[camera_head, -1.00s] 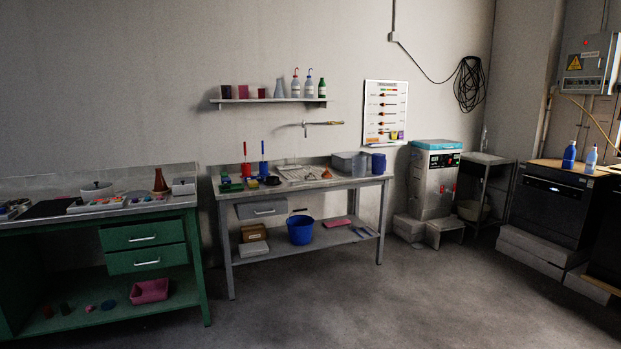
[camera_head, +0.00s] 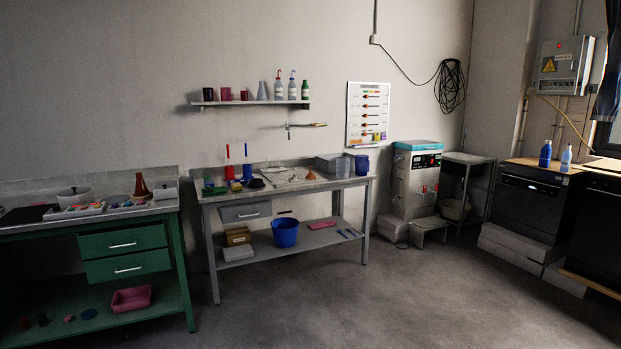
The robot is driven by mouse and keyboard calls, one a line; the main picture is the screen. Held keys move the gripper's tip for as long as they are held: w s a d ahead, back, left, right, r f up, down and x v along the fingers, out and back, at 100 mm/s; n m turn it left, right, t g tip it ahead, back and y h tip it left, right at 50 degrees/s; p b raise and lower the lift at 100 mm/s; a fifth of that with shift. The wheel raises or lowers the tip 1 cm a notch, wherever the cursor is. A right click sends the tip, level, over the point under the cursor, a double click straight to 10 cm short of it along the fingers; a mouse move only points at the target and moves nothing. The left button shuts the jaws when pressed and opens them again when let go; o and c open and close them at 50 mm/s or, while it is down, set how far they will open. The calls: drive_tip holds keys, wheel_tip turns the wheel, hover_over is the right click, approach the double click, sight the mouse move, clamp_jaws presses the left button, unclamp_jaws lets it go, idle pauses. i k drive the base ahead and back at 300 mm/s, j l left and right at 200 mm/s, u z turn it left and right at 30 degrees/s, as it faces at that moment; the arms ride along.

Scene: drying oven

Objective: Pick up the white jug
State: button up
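I cannot clearly make out a white jug. On the grey metal bench (camera_head: 290,190), a pale, see-through vessel (camera_head: 343,167) stands at the right end beside a blue vessel (camera_head: 362,165); it is too small to tell whether it is a jug. A whitish bowl-like vessel (camera_head: 74,197) stands on the green bench (camera_head: 90,221) at the left. White bottles stand on the wall shelf (camera_head: 250,103). My gripper is not in view.
Open floor (camera_head: 330,290) lies in front of the benches. A blue bucket (camera_head: 285,232) sits on the grey bench's lower shelf. A steel machine with a blue top (camera_head: 416,185), a small side table (camera_head: 467,158) and black ovens (camera_head: 530,205) stand to the right.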

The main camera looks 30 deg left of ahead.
sight(343, 165)
drive_tip(key=i+u, duration=0.35)
drive_tip(key=i, duration=5.65)
drive_tip(key=j+u, duration=0.1)
drive_tip(key=u, duration=1.9)
drive_tip(key=i+j+z, duration=0.3)
drive_tip(key=j, duration=0.3)
drive_tip(key=i, duration=0.05)
